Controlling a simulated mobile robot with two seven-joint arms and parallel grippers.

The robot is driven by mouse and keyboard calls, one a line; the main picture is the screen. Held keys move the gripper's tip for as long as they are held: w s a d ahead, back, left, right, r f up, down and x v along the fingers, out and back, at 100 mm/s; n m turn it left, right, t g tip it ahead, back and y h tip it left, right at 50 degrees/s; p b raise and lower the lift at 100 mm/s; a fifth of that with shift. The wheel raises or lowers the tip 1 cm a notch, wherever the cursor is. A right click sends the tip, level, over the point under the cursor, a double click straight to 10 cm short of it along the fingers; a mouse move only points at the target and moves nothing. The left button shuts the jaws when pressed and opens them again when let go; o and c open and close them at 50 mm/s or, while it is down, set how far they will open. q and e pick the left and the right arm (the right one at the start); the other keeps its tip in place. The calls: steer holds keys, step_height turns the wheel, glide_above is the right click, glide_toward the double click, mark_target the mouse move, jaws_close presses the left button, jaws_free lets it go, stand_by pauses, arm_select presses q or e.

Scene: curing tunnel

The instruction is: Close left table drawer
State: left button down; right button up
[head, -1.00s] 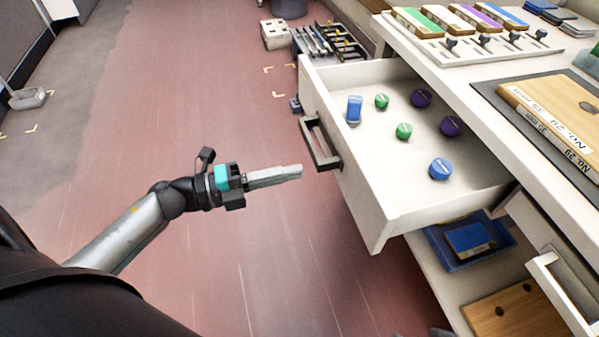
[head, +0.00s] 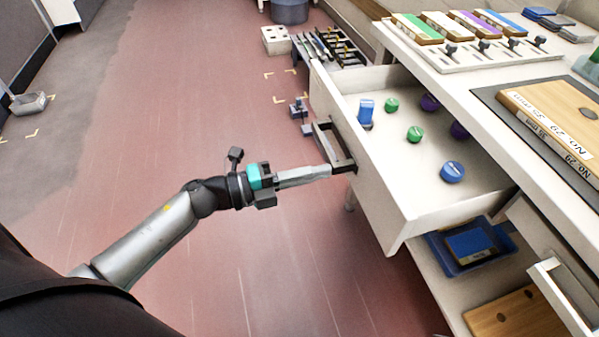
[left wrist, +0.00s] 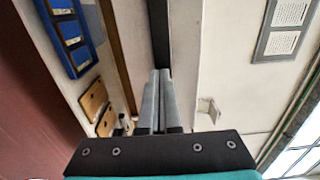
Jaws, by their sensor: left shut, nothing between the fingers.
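The left table drawer (head: 385,190) is pulled out of the white table in the head view, with a dark bar handle (head: 335,146) on its front. Blue, green and purple knobs lie in it, including a blue one (head: 452,172) and a green one (head: 414,134). My left gripper (head: 329,171) is shut and empty. Its fingertips are at the near end of the handle, touching or almost touching it. In the left wrist view the closed fingers (left wrist: 155,80) point at the dark handle bar (left wrist: 160,35). My right gripper is not in view.
Below the drawer, a blue bin (head: 470,248) and a wooden board (head: 508,315) sit on a lower shelf. A second white handle (head: 563,297) is at the lower right. The tabletop holds a switch panel (head: 470,45).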

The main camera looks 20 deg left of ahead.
arm_select(q)
steer(key=p, duration=0.1)
glide_toward(411, 163)
step_height(411, 163, up, 4)
steer(key=shift+d+r, duration=0.1)
steer(key=x, duration=0.8)
steer(key=shift+b, duration=0.4)
steer(key=shift+x, duration=0.8)
steer(key=shift+w+d, duration=0.1)
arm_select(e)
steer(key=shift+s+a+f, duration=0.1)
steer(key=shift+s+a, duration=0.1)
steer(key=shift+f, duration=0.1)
